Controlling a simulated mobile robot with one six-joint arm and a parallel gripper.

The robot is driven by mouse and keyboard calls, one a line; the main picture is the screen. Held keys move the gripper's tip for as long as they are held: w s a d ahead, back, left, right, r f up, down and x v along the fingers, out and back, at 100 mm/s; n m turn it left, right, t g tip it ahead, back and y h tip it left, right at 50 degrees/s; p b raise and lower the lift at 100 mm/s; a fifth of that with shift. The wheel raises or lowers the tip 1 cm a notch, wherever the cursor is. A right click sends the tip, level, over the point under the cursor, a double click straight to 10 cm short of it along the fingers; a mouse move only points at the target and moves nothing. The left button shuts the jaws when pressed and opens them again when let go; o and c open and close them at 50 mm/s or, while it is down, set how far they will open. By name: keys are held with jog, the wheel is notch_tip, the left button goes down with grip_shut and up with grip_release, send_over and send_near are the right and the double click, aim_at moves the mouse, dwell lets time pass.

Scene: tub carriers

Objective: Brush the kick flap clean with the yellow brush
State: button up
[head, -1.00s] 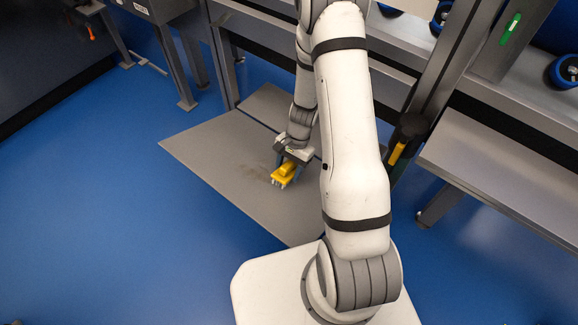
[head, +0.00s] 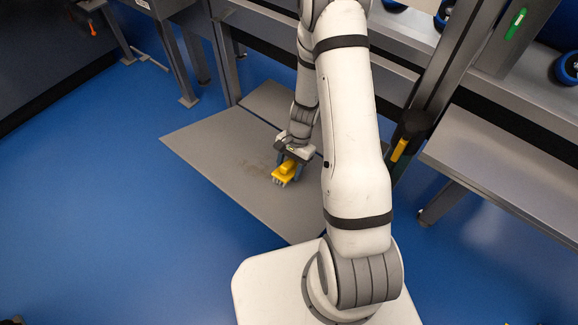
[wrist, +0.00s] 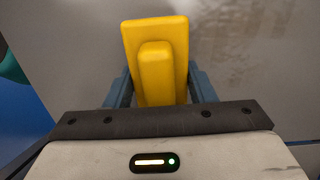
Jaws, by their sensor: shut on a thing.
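The yellow brush (head: 284,173) is held in my gripper (head: 291,167), bristles down at the grey kick flap (head: 215,150). In the wrist view the yellow brush (wrist: 156,50) sits between the two blue-grey fingers of my gripper (wrist: 160,88), which is shut on it. The kick flap (wrist: 75,50) lies flat and low under the bench frame. A faint brownish smudge (head: 256,162) shows on the flap just left of the brush. In the wrist view a patchy smudge (wrist: 235,28) lies to the upper right of the brush. Bristle contact is hard to tell.
A steel bench (head: 510,165) with a leg stands to the right. A dark post with a yellow-marked holder (head: 405,140) stands right of the flap. Blue floor (head: 110,220) is clear to the left. A teal thing (wrist: 10,65) shows at the wrist view's left edge.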

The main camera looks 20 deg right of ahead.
jog(key=shift+s+a+f+b, duration=0.1)
jog(key=shift+a+f+b, duration=0.05)
jog(key=shift+f+b, duration=0.4)
